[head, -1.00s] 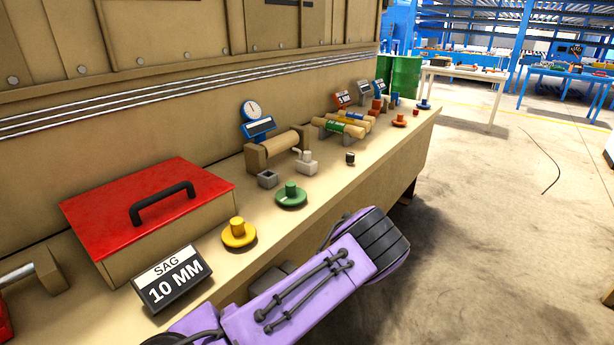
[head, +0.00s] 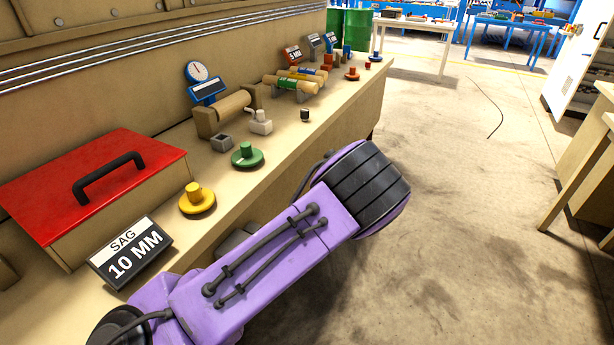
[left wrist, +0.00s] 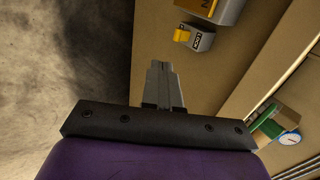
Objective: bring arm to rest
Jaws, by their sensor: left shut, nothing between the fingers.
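My left arm (head: 270,240), purple with black ribbed rings at its bend, crosses the lower middle of the head view, in front of the bench edge. Its gripper does not show there. In the left wrist view my left gripper (left wrist: 158,68) has its two grey fingers together, with nothing between them. The fingers are over the side of a tan surface, apart from a small grey block with a yellow top (left wrist: 194,38). My right gripper is in neither view.
The tan bench (head: 345,95) carries a red-lidded box (head: 90,185), a "SAG 10 MM" sign (head: 131,252), a yellow knob (head: 197,199) and a green knob (head: 247,155). Open concrete floor (head: 465,210) lies right of it. Another table (head: 580,165) stands at the right edge.

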